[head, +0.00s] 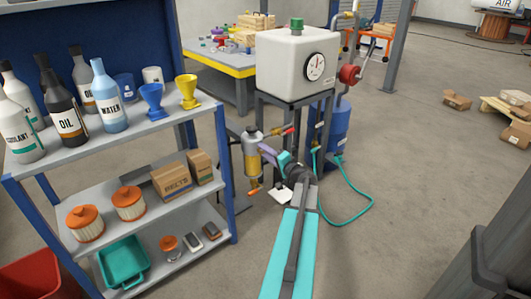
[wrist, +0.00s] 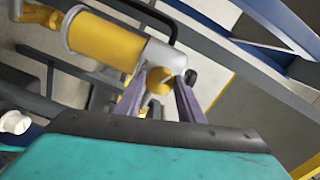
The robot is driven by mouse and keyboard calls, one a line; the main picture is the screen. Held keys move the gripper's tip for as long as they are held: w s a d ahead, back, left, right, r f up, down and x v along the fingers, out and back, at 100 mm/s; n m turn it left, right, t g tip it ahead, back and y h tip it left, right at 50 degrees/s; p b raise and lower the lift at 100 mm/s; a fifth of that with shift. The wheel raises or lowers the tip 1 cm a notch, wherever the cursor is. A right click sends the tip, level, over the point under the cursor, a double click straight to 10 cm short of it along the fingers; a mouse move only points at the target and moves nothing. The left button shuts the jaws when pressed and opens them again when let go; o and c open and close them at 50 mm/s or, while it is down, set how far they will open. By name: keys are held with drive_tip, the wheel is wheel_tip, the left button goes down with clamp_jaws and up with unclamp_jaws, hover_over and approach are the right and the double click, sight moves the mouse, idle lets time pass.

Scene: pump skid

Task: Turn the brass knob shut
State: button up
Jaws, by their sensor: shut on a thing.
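The brass knob (wrist: 158,84) is a small round yellow-gold piece at the grey end of a yellow cylinder (wrist: 105,42) in the wrist view. My gripper (wrist: 160,80) has its two purple fingers on either side of the knob, shut on it. In the head view the upright cylinder (head: 252,163), with grey ends and a yellow middle, stands beside the white tank's frame. My gripper (head: 265,150) reaches it from the right. The knob itself is hard to make out there.
A white tank (head: 297,62) with a gauge stands on a dark frame behind the cylinder. A shelf (head: 110,165) with bottles and funnels stands at left. A teal hose (head: 365,205) lies on the floor at right. Open floor lies beyond.

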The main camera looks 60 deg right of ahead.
drive_tip(key=shift+m+p, duration=2.95)
drive_tip(key=shift+m, duration=3.25)
drive_tip(key=o, duration=1.1)
drive_tip(key=shift+c, duration=0.2)
drive_tip(key=shift+s, duration=0.15)
drive_tip(key=p+v, duration=0.1)
drive_tip(key=v, duration=1.2)
drive_tip(key=shift+s+a, duration=0.2)
drive_tip(key=shift+s, duration=0.1)
